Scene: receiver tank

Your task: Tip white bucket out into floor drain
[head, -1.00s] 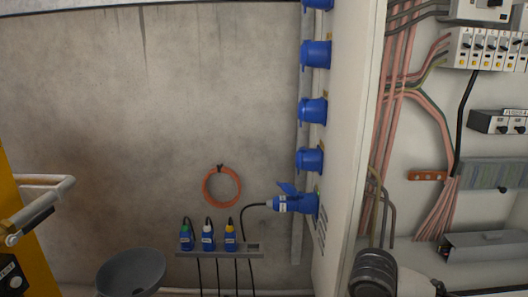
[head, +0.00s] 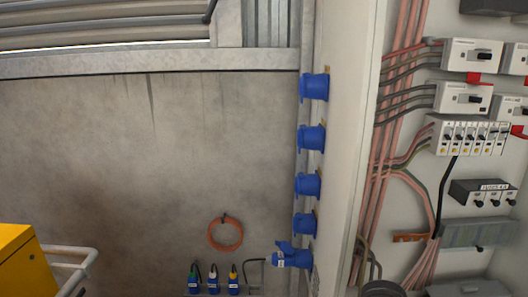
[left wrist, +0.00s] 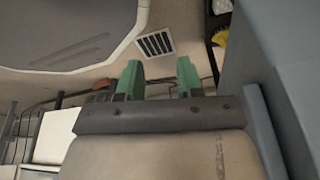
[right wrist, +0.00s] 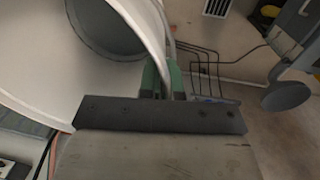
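In the right wrist view, a large white round vessel, seemingly the white bucket (right wrist: 40,62), fills the left side, its rim close to the camera and a grey round area inside. My right gripper (right wrist: 164,78) has its green fingers close together on the rim. The far side of the vessel is cut off. My left gripper (left wrist: 158,80) is open with nothing between its green fingers. A dark slatted grille (left wrist: 155,43) with a pale frame shows beyond it and at the top of the right wrist view (right wrist: 217,7); I cannot tell if it is the floor drain. Neither gripper shows in the head view.
The head view shows an open electrical cabinet (head: 345,130) at right with blue sockets (head: 310,137) on its side. Blue plugs (head: 213,280) and an orange coil (head: 225,233) are on the wall. A yellow box (head: 18,262) with pale rails (head: 72,252) stands at left.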

